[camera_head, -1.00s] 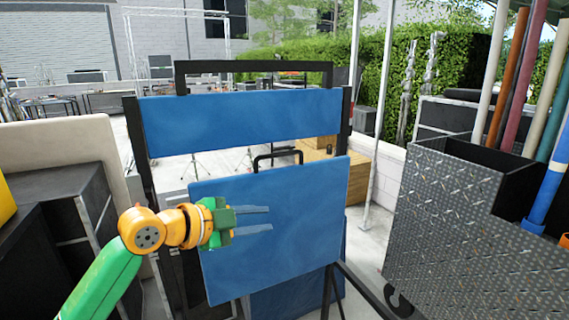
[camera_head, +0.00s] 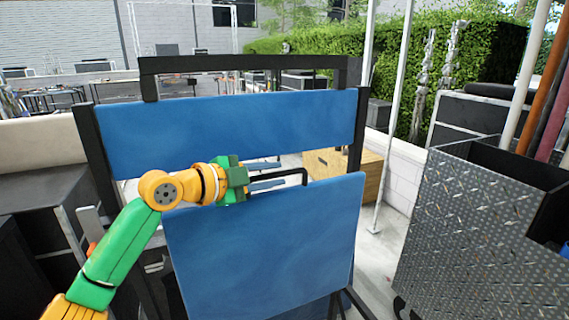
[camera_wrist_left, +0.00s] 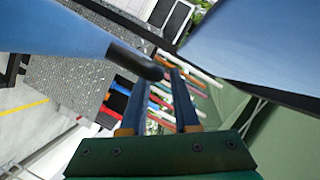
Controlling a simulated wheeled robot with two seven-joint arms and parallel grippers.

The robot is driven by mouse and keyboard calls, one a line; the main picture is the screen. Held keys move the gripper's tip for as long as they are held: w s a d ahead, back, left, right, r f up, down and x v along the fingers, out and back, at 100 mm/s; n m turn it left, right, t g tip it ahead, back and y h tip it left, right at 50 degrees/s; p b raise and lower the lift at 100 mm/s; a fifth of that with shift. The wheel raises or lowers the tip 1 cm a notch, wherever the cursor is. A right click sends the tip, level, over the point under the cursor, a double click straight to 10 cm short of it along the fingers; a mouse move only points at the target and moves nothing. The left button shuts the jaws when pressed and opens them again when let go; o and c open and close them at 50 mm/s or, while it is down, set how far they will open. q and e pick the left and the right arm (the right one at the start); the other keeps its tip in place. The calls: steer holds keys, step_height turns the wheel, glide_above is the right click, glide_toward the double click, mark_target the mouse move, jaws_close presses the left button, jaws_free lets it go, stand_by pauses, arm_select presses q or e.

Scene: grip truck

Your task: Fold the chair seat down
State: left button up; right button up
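The chair has a blue backrest (camera_head: 230,130) in a black frame (camera_head: 245,64). Its blue seat panel (camera_head: 265,250) stands raised, nearly upright, below the backrest in the head view. A black bar (camera_head: 300,174) shows just above the seat's top edge. My left gripper (camera_head: 266,175) is at the seat's upper left edge, its two fingers apart and pointing right toward the bar. In the left wrist view the fingers (camera_wrist_left: 160,98) are spread with no object clearly between them. A black bar end (camera_wrist_left: 138,62) shows near the fingertips; contact cannot be told. My right gripper is not in view.
A metal tread-plate box (camera_head: 470,235) with upright poles stands to the right. Dark cases (camera_head: 35,200) stand at the left. A wooden crate (camera_head: 350,170) is behind the chair. Some bare floor shows between chair and metal box.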

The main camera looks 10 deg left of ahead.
mark_target(284, 174)
arm_select(q)
steer(key=p+x, duration=0.1)
steer(key=x, duration=0.2)
steer(key=shift+w+d, duration=0.2)
steer(key=shift+w+f, duration=0.25)
steer(key=shift+s+r, duration=0.1)
steer(key=shift+s, duration=0.1)
jaws_close()
steer(key=shift+a, duration=0.1)
stand_by(0.6)
